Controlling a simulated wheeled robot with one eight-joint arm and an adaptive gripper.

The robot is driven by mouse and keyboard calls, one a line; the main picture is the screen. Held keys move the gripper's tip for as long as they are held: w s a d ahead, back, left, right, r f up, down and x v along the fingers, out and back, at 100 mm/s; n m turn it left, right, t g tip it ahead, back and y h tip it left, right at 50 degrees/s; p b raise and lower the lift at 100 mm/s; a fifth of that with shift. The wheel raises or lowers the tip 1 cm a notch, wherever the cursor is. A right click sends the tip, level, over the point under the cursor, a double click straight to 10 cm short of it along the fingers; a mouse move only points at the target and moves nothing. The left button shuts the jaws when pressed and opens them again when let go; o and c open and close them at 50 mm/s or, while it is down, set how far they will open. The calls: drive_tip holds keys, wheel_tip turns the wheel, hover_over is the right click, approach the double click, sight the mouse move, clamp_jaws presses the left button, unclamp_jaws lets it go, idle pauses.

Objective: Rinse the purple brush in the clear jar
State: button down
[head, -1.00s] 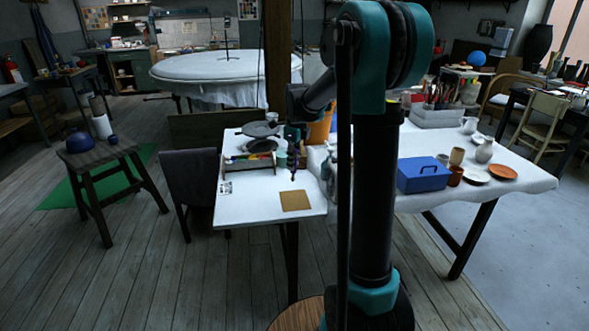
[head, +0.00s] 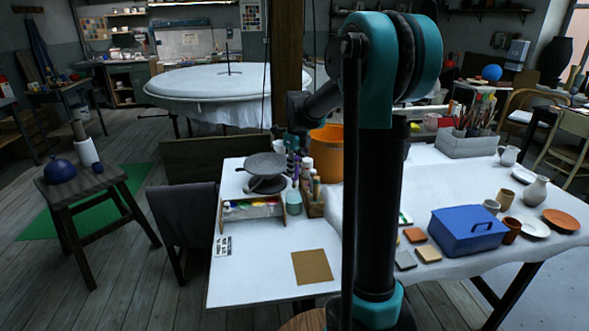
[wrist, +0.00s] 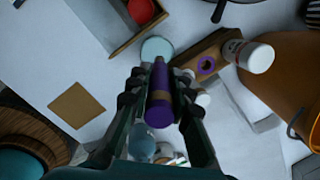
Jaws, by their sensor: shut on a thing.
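My gripper (wrist: 160,98) is shut on the purple brush (wrist: 160,110), whose thick purple end faces the wrist camera. A clear glass vessel, probably the clear jar (wrist: 142,146), shows below the gripper in the wrist view, partly covered by a finger. It is hidden behind my arm in the head view. The brush looks apart from it.
A pale teal round vessel (wrist: 157,49) stands beside a wooden holder (wrist: 190,54) with a purple ring. A white bottle (wrist: 257,57) and the orange bucket (head: 325,150) crowd that side. A brown card (head: 311,267) lies on clear white tabletop. A blue box (head: 467,232) stands at right.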

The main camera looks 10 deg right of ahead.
sight(295, 186)
drive_tip(key=shift+f, duration=3.65)
drive_tip(key=shift+s, duration=0.2)
